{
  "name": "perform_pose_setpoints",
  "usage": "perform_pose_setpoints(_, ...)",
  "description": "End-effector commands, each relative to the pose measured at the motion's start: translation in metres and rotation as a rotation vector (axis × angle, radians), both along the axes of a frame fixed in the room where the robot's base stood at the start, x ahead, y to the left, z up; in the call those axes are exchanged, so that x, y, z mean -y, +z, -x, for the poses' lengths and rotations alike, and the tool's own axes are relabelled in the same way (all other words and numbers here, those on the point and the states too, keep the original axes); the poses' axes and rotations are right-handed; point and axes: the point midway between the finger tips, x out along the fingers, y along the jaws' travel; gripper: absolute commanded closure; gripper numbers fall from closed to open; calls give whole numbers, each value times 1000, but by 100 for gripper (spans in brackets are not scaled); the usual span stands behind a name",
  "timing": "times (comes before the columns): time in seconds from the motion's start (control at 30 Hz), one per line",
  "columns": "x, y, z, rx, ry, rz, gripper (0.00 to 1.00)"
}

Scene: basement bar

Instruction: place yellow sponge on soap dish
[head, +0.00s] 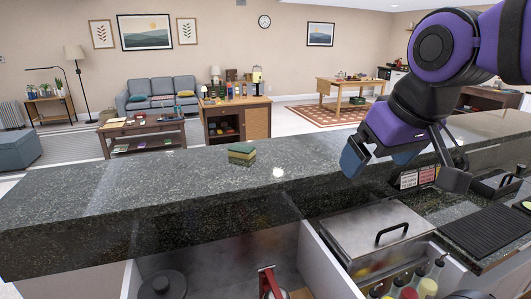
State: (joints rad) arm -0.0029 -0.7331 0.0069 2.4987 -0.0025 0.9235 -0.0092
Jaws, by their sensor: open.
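A small sponge-like block (241,151) with green and yellow layers lies on the raised dark granite counter (120,195), left of my gripper. It looks like two stacked layers, and I cannot tell whether anything lies under it. My gripper (402,167) hangs from the upper right above the counter, its fingers spread wide and empty. It is well to the right of the block and apart from it. I cannot make out a soap dish for certain. A small yellow-green item (527,205) is cut off at the right edge.
Below the raised counter are a steel lid with a black handle (378,240), several bottles (427,288) and a red-handled tool (269,283). A black ribbed mat (490,236) and a dark caddy (496,185) are at right. The counter left of the block is clear.

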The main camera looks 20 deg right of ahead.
Motion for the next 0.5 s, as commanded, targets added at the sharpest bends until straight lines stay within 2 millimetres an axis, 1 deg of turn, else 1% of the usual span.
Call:
perform_pose_setpoints(0.17,-5,34,-47,-36,60,44,1)
perform_pose_setpoints(0.3,-11,61,-92,-67,118,84,1)
perform_pose_setpoints(0.37,-15,70,-112,-81,145,100,1)
perform_pose_setpoints(0.5,-23,88,-160,-112,203,132,1)
